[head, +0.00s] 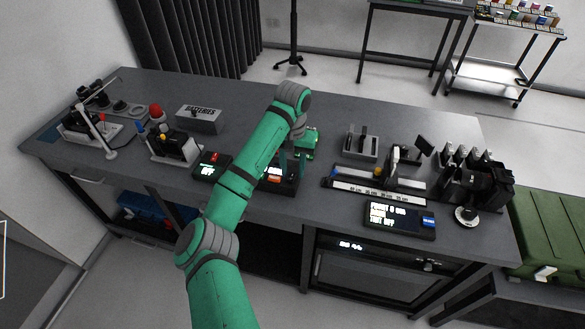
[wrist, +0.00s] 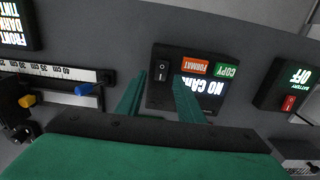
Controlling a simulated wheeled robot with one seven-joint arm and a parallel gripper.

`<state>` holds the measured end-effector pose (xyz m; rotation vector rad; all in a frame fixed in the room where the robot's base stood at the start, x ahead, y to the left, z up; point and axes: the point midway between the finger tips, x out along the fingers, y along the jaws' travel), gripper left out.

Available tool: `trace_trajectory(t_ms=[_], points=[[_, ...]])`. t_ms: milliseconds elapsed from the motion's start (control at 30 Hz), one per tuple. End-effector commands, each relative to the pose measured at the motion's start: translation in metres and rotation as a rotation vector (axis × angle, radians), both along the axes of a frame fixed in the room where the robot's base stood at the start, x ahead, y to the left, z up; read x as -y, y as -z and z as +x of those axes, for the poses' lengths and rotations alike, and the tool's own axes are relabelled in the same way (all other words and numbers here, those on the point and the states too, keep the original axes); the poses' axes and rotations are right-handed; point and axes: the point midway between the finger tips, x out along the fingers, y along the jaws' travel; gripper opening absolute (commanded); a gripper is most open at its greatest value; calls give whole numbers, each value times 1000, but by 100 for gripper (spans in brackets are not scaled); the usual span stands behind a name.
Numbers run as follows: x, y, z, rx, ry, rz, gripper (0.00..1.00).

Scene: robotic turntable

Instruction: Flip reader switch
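The reader is a black box on the table in front of my gripper, seen in the wrist view (wrist: 176,96) and partly hidden behind my arm in the head view (head: 287,187). Its screen reads "NO CAR...", the rest being cut off by a finger. It has an orange FORMAT button (wrist: 195,67), a green COPY button (wrist: 227,71) and a black rocker switch (wrist: 162,70) with white marks. My gripper (wrist: 158,88) is open and empty, its two green fingers apart. The switch shows in the gap between the fingertips; whether they touch the reader I cannot tell.
A battery box (head: 211,166) with a red switch, its screen reading OFF, sits left of the reader. A ruler rail (head: 375,190) and a display box (head: 400,218) stand to the right. A BATTERIES box (head: 199,119) is behind. The table's back middle is clear.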

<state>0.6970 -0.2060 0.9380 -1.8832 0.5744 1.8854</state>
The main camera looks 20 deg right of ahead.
Motion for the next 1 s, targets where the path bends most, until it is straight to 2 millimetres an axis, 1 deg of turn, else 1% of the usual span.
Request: trace_trajectory(t_ms=[267,300,367,400,433,700,1000], points=[[0,2,0,0,0,0,34],[0,2,0,1,0,-1,32],[0,2,0,1,0,-1,18],[-1,1,0,1,-1,-1,8],[-1,2,1,1,-1,-1,1],[1,3,-2,17,5,-12,0],[-2,3,-9,163,4,-114,0]])
